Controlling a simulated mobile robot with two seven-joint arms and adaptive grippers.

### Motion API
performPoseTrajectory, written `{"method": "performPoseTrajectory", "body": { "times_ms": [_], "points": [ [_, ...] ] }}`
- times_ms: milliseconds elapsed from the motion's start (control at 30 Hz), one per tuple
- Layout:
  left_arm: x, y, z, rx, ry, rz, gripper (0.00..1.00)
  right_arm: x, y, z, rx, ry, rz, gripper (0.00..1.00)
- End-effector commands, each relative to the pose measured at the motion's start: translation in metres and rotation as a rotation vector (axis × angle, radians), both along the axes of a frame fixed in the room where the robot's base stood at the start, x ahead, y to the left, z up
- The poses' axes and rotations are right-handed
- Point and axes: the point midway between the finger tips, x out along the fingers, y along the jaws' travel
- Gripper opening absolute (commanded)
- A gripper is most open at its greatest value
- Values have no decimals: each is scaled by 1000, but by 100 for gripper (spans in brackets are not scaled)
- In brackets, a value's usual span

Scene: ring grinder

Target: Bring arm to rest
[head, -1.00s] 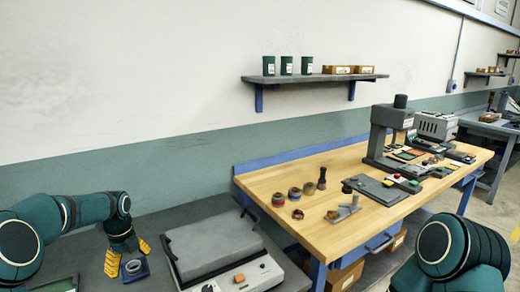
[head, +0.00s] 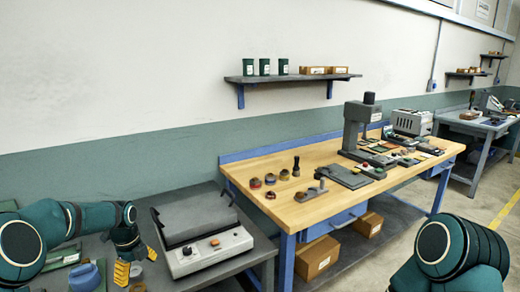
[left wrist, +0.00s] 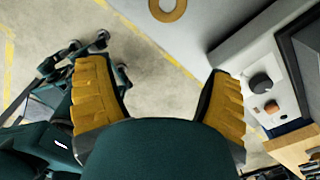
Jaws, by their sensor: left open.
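My left arm comes in from the left in the head view. Its left gripper (head: 137,264), with yellow finger pads, points down over the grey bench beside the white machine with a dark grey lid (head: 197,222). In the left wrist view, the yellow fingers (left wrist: 159,75) stand wide apart with nothing between them. The machine's front, with a black dial and an orange knob (left wrist: 271,107), lies to the right there. My right arm shows at the lower right of the head view; its gripper is out of view.
A blue object (head: 86,277) and a green tray (head: 62,256) sit on the left bench. A tan ring (left wrist: 167,9) shows at the top of the left wrist view. A wooden workbench (head: 300,208) holds rings and tools. Floor is open at the right.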

Motion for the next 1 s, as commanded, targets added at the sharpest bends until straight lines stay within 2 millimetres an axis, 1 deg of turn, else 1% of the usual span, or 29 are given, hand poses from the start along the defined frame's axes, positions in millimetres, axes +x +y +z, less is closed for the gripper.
{"method": "performPoseTrajectory", "body": {
  "times_ms": [33, 167, 267, 300, 367, 400, 467, 500, 567, 600, 667, 700, 800, 900, 1000],
  "points": [
    [-4, -18, -16, -26, 0, 56, 81, 0, 0, 0, 1, -1, 1, 51],
    [-16, -59, -53, -97, -2, 250, 81, 1, 1, 0, 1, -2, 2, 51],
    [-32, -95, -83, -160, 11, 433, 81, 1, 1, 0, 1, -2, 2, 51],
    [-41, -111, -95, -187, 22, 517, 81, 0, 1, 0, 1, -2, 2, 51],
    [-56, -133, -112, -227, 41, 654, 81, 0, 0, 0, 1, -1, 1, 51],
    [-68, -148, -123, -251, 59, 748, 81, 0, 0, 0, 1, -1, 1, 51],
    [-87, -169, -138, -284, 88, 897, 81, 0, 0, 0, 1, -1, 1, 51],
    [-101, -181, -147, -302, 109, 996, 81, 0, 0, 0, 1, -1, 1, 51],
    [-123, -199, -158, -325, 144, 1146, 81, 0, 0, 0, 1, -1, 1, 51],
    [-138, -209, -165, -337, 168, 1250, 81, 0, 0, 0, 1, -1, 1, 51],
    [-161, -223, -173, -350, 203, 1405, 81, 0, 0, 0, 1, -1, 1, 51],
    [-177, -230, -177, -356, 226, 1504, 81, 0, 0, 0, 1, -1, 1, 51],
    [-213, -244, -184, -359, 276, 1736, 81, 0, 0, 0, 1, -1, 1, 51],
    [-240, -250, -186, -357, 306, 1917, 81, 0, 0, 0, 1, -1, 1, 51],
    [-258, -253, -187, -352, 323, 2035, 81, 0, 0, 0, 1, -1, 1, 51]
  ]
}}
